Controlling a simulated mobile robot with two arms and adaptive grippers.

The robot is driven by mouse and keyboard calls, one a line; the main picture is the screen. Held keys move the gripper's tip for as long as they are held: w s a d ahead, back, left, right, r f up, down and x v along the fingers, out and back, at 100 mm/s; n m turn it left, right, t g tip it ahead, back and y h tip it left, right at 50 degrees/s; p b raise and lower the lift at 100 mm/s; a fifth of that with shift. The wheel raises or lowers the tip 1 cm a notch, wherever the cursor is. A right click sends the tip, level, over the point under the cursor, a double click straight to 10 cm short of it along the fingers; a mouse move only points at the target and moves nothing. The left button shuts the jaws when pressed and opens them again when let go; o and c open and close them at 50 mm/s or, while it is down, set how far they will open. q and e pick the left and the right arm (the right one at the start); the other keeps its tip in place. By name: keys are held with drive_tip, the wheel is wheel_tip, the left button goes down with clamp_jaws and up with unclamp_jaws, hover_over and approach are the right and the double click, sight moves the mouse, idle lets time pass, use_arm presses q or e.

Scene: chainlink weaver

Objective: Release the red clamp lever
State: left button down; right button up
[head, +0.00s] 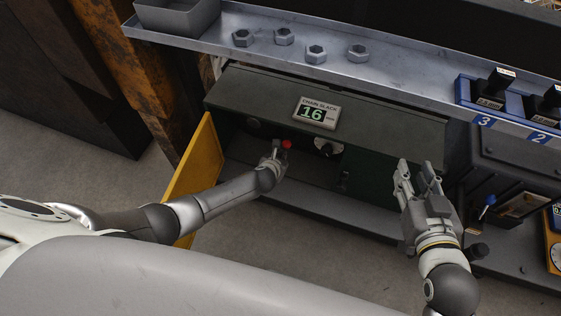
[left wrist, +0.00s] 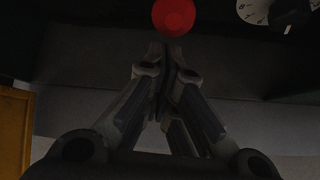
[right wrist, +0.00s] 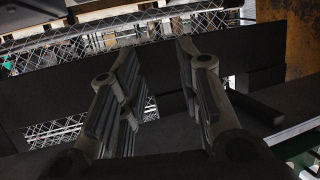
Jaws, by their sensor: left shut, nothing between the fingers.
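The red clamp lever's round knob (head: 287,144) shows inside the open dark cabinet, left of a dial. In the left wrist view the red knob (left wrist: 174,16) is at the top, just beyond the fingertips. My left gripper (head: 277,149) is inside the cabinet, close to the knob. Its fingers (left wrist: 168,50) are shut with nothing between them; whether they touch the knob I cannot tell. The rest of the lever is hidden in the dark. My right gripper (head: 417,172) is open and empty in front of the cabinet's right part; its fingers (right wrist: 158,65) stand apart.
A yellow door (head: 194,170) stands open at the cabinet's left. A dial (head: 327,148) sits right of the knob. A display (head: 317,113) reading 16 is on the cabinet top. A metal shelf (head: 400,70) above holds several nuts. A blue rack (head: 464,90) is at right.

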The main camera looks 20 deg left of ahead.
drive_tip(key=s+d+f+g+h+p, duration=0.1)
drive_tip(key=s+d+f+g+p, duration=0.1)
drive_tip(key=s+f+g, duration=0.4)
wheel_tip(320, 180, down, 2)
drive_tip(key=shift+s+d+f+h, duration=0.2)
drive_tip(key=shift+s+d+h, duration=0.3)
drive_tip(key=shift+s, duration=0.3)
